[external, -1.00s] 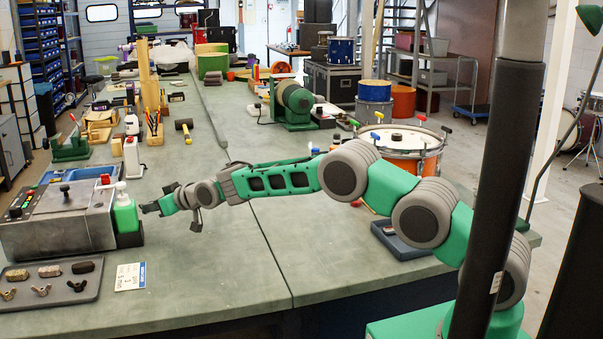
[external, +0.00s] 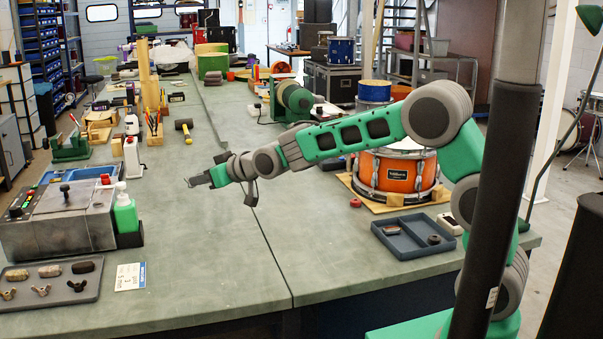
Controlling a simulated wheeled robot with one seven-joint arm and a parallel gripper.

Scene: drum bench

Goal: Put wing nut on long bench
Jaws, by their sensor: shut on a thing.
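My gripper (external: 194,182) is over the left part of the long bench (external: 210,265), to the right of the green bottle. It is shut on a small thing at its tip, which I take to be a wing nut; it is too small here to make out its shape. Other wing nuts lie in the front row of a grey tray (external: 60,299) at the front left: a brass one (external: 8,294), a brownish one (external: 40,290) and a dark grey one (external: 77,286). The gripper is well apart from that tray.
A grey machine (external: 60,230) and a green bottle (external: 125,212) stand at the left. A printed card (external: 130,276) lies beside the tray. An orange drum (external: 396,172) and a blue-grey divided tray (external: 402,245) are at the right. The bench's middle front is clear.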

